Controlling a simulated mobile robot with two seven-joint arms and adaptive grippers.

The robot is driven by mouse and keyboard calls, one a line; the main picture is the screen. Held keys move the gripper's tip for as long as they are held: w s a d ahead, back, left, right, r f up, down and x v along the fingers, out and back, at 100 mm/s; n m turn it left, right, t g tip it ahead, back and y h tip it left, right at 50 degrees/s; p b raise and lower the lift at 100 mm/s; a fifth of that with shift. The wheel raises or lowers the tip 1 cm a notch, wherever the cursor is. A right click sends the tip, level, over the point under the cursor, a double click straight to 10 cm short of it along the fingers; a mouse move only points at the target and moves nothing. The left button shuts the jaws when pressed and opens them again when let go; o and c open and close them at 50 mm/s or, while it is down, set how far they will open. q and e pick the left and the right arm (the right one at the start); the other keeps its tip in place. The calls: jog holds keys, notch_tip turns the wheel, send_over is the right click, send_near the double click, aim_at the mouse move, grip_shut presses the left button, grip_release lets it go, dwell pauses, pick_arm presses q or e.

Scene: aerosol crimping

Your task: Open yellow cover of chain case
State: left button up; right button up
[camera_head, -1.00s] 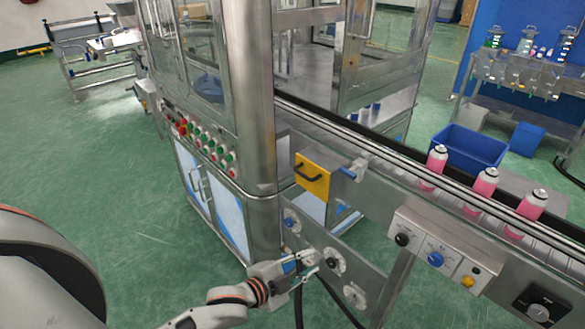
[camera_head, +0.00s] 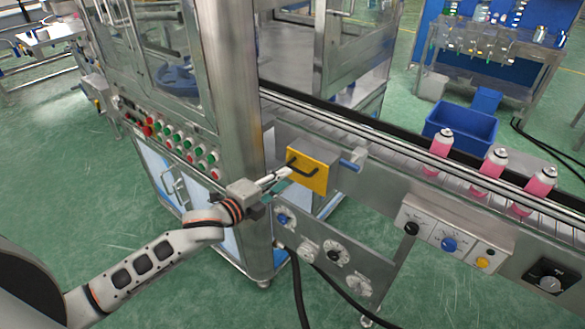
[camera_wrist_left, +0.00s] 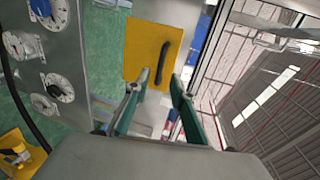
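The yellow cover (camera_head: 318,183) of the chain case is a flat square plate on the side of the conveyor, with a black bar handle (camera_head: 309,171). It looks closed. My left gripper (camera_head: 284,176) is just left of the handle. In the left wrist view the cover (camera_wrist_left: 143,55) is straight ahead with its handle (camera_wrist_left: 161,63) upright. The two green-padded fingers of my left gripper (camera_wrist_left: 156,88) are apart, with the handle's lower end near the gap between their tips. I cannot tell whether they touch it. My right gripper is not in view.
A plate with several dials (camera_head: 335,252) hangs below the conveyor. A control box (camera_head: 449,240) with knobs is to the right. Pink cans (camera_head: 487,173) stand on the conveyor. A steel cabinet post (camera_head: 237,110) rises left of the cover. Black cables (camera_head: 297,290) hang below.

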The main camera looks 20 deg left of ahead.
aim_at(298, 171)
pick_arm(q)
jog(key=x, duration=0.7)
jog(key=shift+w+d, duration=0.15)
jog(key=shift+w, duration=0.1)
jog(key=shift+c, duration=0.5)
grip_shut()
